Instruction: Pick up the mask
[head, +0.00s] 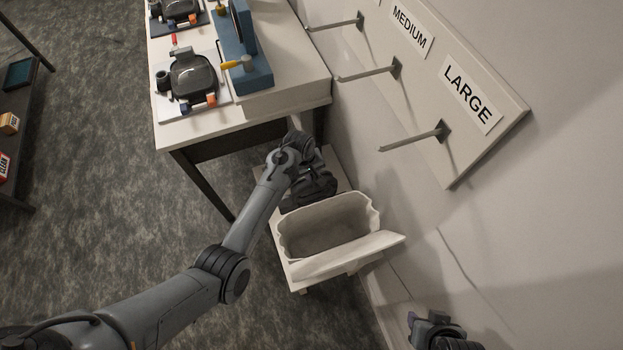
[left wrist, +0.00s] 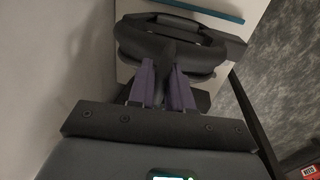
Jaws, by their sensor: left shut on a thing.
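In the left wrist view, my left gripper (left wrist: 163,84) has its purple fingers closed on a narrow part of a dark mask (left wrist: 205,28).
The white bin (head: 325,262) stands open beside the wall. A white table (head: 250,115) holds other dark masks on boards, one being a near mask (head: 195,72), and a blue stand (head: 250,75). Wall pegs (head: 410,140) stick out under size labels. A shelf (head: 25,110) stands left.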

